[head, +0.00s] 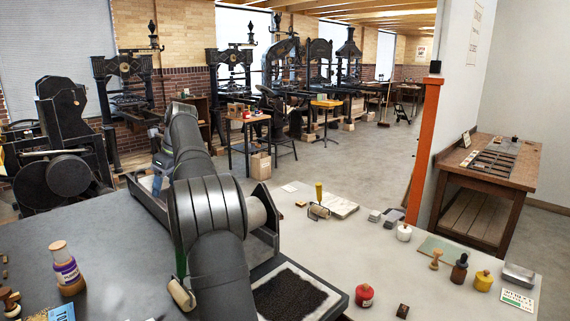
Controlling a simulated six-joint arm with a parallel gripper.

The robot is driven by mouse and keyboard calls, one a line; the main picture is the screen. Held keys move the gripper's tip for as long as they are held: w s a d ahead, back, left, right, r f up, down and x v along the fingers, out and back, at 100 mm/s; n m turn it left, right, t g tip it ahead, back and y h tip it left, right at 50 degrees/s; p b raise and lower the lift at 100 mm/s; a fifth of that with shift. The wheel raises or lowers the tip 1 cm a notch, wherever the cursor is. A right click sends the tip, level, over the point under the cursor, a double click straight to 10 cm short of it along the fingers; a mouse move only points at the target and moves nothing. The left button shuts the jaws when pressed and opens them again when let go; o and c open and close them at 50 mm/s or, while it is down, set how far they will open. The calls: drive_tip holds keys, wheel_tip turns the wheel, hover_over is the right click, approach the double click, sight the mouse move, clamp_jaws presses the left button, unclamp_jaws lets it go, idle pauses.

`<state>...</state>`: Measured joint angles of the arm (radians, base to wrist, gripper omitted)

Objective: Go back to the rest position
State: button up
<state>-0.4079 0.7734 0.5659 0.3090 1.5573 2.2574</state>
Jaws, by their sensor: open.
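My grey arm (208,215) rises from the bottom middle of the head view, bends at a thick joint and reaches away over the dark worktop. My gripper cannot be made out in this view. The arm hides part of the worktop and the press bed behind it. A black textured slab with a pale border (292,292) lies just right of the arm's lower part. A roller (182,294) shows close to the arm's left side, partly hidden by it.
A red pot (364,295), a hand roller (318,210), a white pot (404,233) and yellow pots (483,281) stand on the pale table at the right. An orange post (424,150) rises behind it.

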drive_tip(key=d+f+n+g, duration=0.2)
drive_tip(key=d+n, duration=0.3)
drive_tip(key=d, duration=3.1)
drive_tip(key=shift+w+d+f, duration=0.15)
drive_tip(key=shift+w+d, duration=0.05)
drive_tip(key=shift+w, duration=0.05)
